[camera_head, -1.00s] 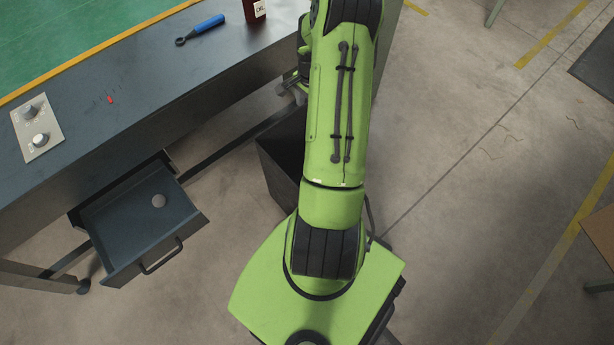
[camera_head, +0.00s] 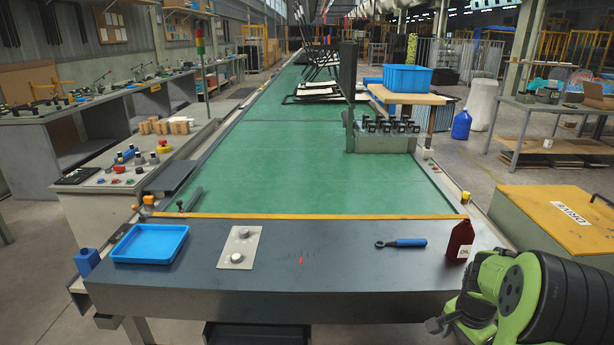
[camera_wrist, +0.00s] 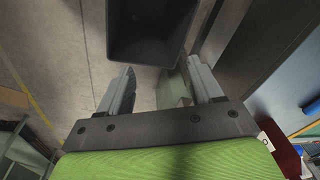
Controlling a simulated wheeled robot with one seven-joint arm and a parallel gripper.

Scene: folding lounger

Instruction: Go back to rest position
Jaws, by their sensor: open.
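In the wrist view my gripper (camera_wrist: 162,88) is open, with its two fingers apart and nothing between them. A dark bin (camera_wrist: 150,28) stands on the floor beyond the fingertips. In the head view my green arm shows at the lower right, beside the bench end (camera_head: 300,290); the fingers cannot be made out there. A dark red bottle (camera_head: 459,242) stands on the bench close to my arm.
On the bench lie a blue tray (camera_head: 150,243), a plate with two knobs (camera_head: 239,247), a small red piece (camera_head: 301,260) and a blue-handled tool (camera_head: 402,243). The green conveyor (camera_head: 310,170) runs away behind. A yellow-topped box (camera_head: 565,215) stands at the right.

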